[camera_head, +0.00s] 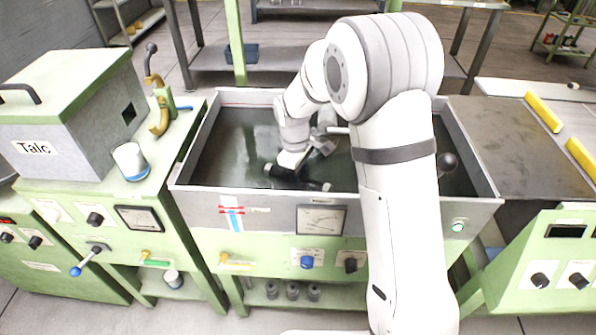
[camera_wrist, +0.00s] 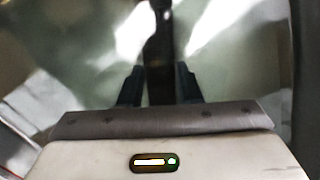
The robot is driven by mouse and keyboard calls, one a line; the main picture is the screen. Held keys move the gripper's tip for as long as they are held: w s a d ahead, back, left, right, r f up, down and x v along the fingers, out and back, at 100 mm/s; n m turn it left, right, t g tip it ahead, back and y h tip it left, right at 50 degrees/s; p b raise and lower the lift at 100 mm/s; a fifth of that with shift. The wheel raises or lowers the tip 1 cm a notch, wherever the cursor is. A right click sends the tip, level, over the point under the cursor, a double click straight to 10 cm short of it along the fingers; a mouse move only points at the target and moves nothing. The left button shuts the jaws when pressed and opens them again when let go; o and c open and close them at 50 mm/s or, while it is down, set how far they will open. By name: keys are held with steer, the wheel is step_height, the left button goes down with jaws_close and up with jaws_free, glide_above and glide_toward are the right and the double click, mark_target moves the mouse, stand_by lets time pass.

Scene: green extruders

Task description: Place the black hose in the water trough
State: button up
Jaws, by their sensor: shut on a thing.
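The water trough (camera_head: 190,168) is a grey metal basin with dark water, on a green stand in the middle of the head view. My gripper (camera_head: 287,172) reaches down inside the trough near its front wall. It is shut on the black hose (camera_head: 279,173), a dark piece that shows low in the trough, at or near the water. In the wrist view the hose (camera_wrist: 158,50) runs straight away between the two dark fingers of my gripper (camera_wrist: 159,88). My arm hides part of the trough's right side. I cannot tell whether the hose touches the water.
A grey box marked Talc (camera_head: 62,125) and a white cup (camera_head: 131,160) stand on the green bench at left. A dark round knob (camera_head: 447,162) shows at the trough's right. A flat table with yellow bars (camera_head: 543,111) lies to the right.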

steer(key=w, duration=0.1)
steer(key=w+f, duration=0.1)
steer(key=shift+w, duration=0.35)
steer(key=shift+f, duration=0.2)
steer(key=o, duration=1)
steer(key=shift+o, duration=0.2)
step_height(320, 180, up, 12)
steer(key=shift+w+a+p, duration=0.2)
steer(key=shift+a+p, duration=0.2)
steer(key=shift+r, duration=0.1)
